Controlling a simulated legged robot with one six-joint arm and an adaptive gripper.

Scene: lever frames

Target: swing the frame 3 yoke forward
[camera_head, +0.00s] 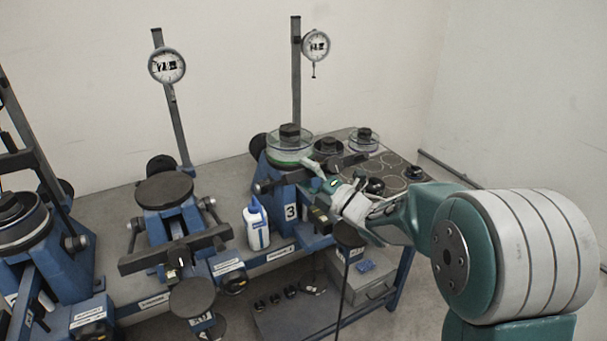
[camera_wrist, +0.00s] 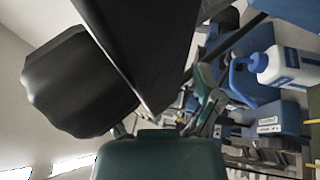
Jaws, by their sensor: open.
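Frame 3 (camera_head: 275,178) is the blue stand marked "3" at the back right of the bench. It carries a clear round dish (camera_head: 290,145) with a dark weight on top. Its dark yoke is partly hidden by my gripper; a dark block (camera_head: 319,214) shows just in front. My gripper (camera_head: 322,175) is at frame 3, reaching in from the right, with its jaws open. In the wrist view, a large dark bar (camera_wrist: 145,45) and a dark rounded pad (camera_wrist: 75,85) fill the space close ahead of my gripper (camera_wrist: 165,115). I cannot tell whether the fingers touch the bar.
A white bottle with a blue cap (camera_head: 256,226) stands left of frame 3. A middle frame with a dark crossbar (camera_head: 175,249) and another frame (camera_head: 68,262) stand further left. A dial gauge (camera_head: 315,46) rises behind frame 3. A plate with round recesses (camera_head: 385,165) lies behind my arm.

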